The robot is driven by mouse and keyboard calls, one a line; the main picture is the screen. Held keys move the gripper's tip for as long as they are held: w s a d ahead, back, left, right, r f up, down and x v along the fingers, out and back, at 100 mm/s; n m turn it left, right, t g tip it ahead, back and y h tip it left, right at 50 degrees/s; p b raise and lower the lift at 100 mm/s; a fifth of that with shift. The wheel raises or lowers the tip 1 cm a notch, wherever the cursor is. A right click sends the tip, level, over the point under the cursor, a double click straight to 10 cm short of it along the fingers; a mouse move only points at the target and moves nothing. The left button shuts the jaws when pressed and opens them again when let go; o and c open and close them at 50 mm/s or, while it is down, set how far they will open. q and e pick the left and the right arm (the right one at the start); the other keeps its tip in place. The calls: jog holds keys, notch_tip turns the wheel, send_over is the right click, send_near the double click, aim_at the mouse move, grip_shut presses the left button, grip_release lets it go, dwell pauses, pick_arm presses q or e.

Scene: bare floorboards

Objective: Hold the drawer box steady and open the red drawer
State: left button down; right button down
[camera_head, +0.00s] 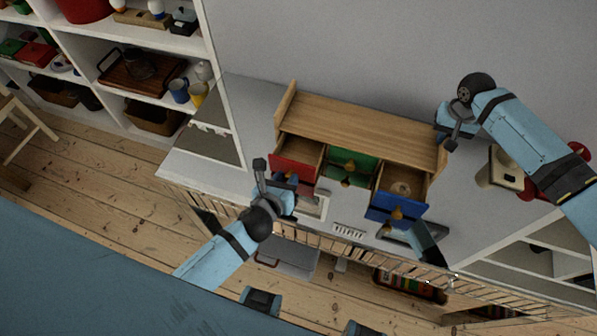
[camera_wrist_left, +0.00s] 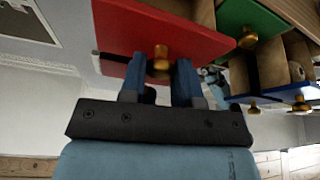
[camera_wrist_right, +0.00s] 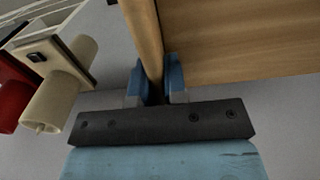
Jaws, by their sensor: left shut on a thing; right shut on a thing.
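The wooden drawer box (camera_head: 360,125) stands on the grey worktop against the wall, with red, green and blue drawers. The red drawer (camera_head: 294,168) is at the left and stands partly out, its inside showing. In the left wrist view its red front (camera_wrist_left: 170,30) fills the top. My left gripper (camera_head: 284,181) is shut on the red drawer's brass knob (camera_wrist_left: 161,54). My right gripper (camera_head: 446,138) is at the box's right end. In the right wrist view it (camera_wrist_right: 157,80) is shut on the wooden side panel (camera_wrist_right: 143,30).
The blue drawer (camera_head: 396,211) is open with a small round thing inside. The green drawer (camera_head: 352,166) stands slightly out. A cream appliance (camera_head: 496,168) with red parts stands right of the box. A dark object (camera_head: 428,245) lies near the worktop's front edge. Shelves (camera_head: 120,60) stand at left.

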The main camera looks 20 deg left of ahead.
pick_arm(q)
jog(key=c, duration=0.8)
grip_release()
jog(key=shift+c, duration=0.2)
jog(key=v, duration=0.7)
jog(key=shift+s+r, duration=0.1)
jog(key=shift+s, duration=0.1)
pick_arm(e)
jog(key=c, duration=1.1)
grip_release()
